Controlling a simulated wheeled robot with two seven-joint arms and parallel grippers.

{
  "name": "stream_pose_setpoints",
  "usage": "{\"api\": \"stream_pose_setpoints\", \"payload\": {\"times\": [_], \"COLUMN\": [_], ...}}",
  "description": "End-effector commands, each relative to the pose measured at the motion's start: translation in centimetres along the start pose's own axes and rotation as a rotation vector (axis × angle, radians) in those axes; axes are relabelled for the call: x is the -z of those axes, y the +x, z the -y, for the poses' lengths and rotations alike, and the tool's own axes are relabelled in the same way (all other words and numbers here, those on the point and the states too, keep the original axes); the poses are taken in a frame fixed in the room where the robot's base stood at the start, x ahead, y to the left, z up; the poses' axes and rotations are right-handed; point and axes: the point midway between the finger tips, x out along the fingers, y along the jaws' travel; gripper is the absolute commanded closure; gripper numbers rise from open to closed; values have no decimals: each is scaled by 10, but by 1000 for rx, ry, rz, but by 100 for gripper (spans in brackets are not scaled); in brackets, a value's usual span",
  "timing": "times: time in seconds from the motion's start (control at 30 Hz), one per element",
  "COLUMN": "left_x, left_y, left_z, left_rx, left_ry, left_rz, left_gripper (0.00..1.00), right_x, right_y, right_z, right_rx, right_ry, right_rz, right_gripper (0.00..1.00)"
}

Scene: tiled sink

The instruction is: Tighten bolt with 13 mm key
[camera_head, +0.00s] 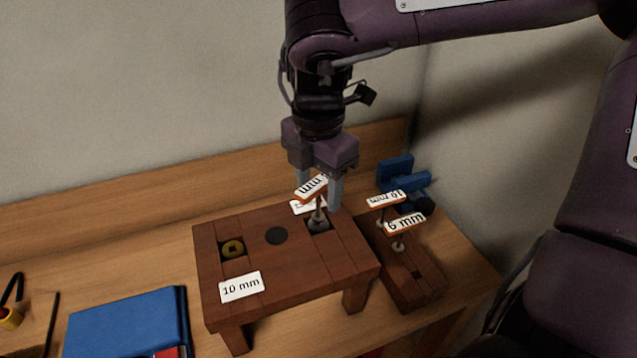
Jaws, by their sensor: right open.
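A T-handled key (317,213) stands upright in the right square recess of the dark wooden block (290,277). Its handle label shows "mm", but I cannot read the number. My right gripper (319,196) points down over this key, its fingers open on either side of the handle. A brass bolt (232,249) sits in the left recess, above a "10 mm" label (240,287). A white label behind the key is mostly hidden. Two more keys, a "10 mm" key (386,199) and a "6 mm" key (404,223), stand in the low wooden holder (412,289). My left gripper is out of view.
A blue vise-like tool (402,176) stands behind the holder near the wall. A blue case (128,325) lies at the front left of the wooden bench (150,262). A tool with a yellow part (10,316) is at the far left.

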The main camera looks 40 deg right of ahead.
Motion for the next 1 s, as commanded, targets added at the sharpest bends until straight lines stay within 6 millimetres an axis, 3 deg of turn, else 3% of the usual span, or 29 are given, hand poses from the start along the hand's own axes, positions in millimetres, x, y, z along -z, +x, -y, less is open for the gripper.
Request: {"api": "stream_pose_setpoints", "payload": {"times": [0.27,1.0], "left_x": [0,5], "left_y": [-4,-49], "left_z": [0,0], "left_rx": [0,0], "left_ry": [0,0], "left_rz": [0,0], "left_gripper": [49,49], "right_x": [0,0], "right_y": [-5,-64], "right_z": [0,0], "right_rx": [0,-1], "right_ry": [0,0], "right_rz": [0,1], "right_gripper": [49,49]}}
